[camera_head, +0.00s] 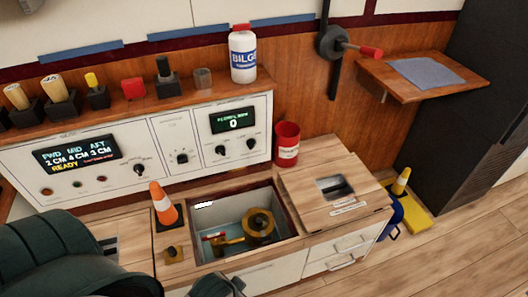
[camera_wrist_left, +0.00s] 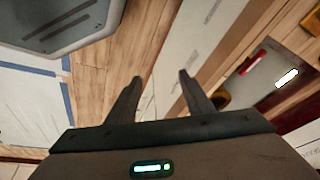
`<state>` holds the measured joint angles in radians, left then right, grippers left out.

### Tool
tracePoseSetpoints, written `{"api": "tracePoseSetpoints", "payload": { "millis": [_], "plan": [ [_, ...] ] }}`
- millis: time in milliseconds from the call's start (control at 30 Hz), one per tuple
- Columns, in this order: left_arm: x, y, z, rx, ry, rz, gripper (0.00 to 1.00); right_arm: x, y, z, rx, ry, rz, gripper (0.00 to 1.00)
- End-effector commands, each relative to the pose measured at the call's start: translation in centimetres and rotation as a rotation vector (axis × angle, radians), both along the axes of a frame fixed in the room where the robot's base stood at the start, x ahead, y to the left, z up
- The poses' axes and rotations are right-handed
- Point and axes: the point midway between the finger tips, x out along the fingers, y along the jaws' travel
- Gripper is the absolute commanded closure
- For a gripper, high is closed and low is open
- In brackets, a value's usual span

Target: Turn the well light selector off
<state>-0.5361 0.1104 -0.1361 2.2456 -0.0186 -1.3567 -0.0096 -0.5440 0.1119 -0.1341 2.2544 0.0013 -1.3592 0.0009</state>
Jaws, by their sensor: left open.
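The white panel (camera_head: 190,122) on the counter's back wall carries several black knobs. One knob (camera_head: 181,157) is alone on its middle section, and two knobs, a left one (camera_head: 221,150) and a right one (camera_head: 251,143), sit under the display reading 0. Their labels are too small to read, so I cannot tell which is the well light selector. A white strip light (camera_head: 204,204) glows in the open well (camera_head: 285,222); it also shows in the left wrist view (camera_wrist_left: 287,78). My left gripper (camera_wrist_left: 160,76) is open and empty, apart from the knobs. My right gripper is out of view.
An orange cone (camera_head: 163,206) stands left of the well beside a small yellow-and-black knob (camera_head: 172,252). A red can (camera_head: 287,144) stands behind the well. The wooden shelf (camera_head: 205,92) above the panel holds a bilge bottle (camera_head: 243,55).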

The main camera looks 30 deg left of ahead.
Motion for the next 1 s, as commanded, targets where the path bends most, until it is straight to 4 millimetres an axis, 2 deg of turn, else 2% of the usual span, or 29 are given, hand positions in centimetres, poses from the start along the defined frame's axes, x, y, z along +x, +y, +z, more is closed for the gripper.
{"api": "tracePoseSetpoints", "payload": {
  "millis": [367,667,833,1000],
  "plan": [
    [3.0,2.7,-0.5,0.186,-0.034,-0.059,0.53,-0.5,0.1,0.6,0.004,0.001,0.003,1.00],
    [7.2,6.4,0.3,0.467,-0.060,-0.136,0.53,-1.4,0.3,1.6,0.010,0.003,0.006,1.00],
    [10.8,9.2,2.2,0.724,-0.059,-0.193,0.53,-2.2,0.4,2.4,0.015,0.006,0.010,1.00],
    [16.6,10.5,4.5,1.046,-0.050,-0.328,0.53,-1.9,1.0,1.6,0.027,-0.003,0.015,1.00]
  ]
}}
